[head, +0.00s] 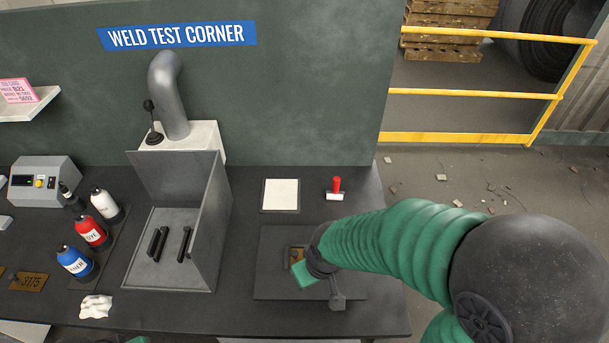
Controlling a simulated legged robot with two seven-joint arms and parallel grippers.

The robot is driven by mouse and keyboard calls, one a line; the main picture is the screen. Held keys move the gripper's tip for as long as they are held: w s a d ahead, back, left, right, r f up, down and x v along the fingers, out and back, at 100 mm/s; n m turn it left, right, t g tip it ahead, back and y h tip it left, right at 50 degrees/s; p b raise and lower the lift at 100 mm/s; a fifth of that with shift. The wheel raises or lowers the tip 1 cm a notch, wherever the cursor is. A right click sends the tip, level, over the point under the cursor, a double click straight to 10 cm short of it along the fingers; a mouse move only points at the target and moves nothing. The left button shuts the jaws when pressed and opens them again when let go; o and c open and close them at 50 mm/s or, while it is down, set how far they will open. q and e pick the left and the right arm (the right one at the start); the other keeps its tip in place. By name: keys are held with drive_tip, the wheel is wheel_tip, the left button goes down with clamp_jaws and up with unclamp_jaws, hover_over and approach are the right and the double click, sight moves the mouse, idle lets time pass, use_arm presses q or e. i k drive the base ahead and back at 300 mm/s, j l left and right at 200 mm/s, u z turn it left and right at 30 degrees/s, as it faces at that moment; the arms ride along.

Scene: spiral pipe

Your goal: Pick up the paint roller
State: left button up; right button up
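The paint roller (336,189) is small, with a red handle and a white roller. It lies on the dark bench top near its back right edge, to the right of a white square pad (281,195). My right arm, in a green sleeve, reaches in from the right. My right gripper (318,286) is over a dark plate with a brass-coloured piece, nearer me than the roller and apart from it. Its fingers are small and partly hidden, so its opening is unclear. Only a sliver of green shows at the bottom left edge; my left gripper does not show.
An open grey metal box (172,235) with dark bars stands left of centre, with a grey pipe (170,95) behind. Several bottles (92,233), a white cloth (96,307) and a control box (44,183) are further left. The bench around the roller is clear. A yellow railing (470,92) stands beyond.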

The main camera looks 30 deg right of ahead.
sight(334, 194)
drive_tip(key=z, duration=1.2)
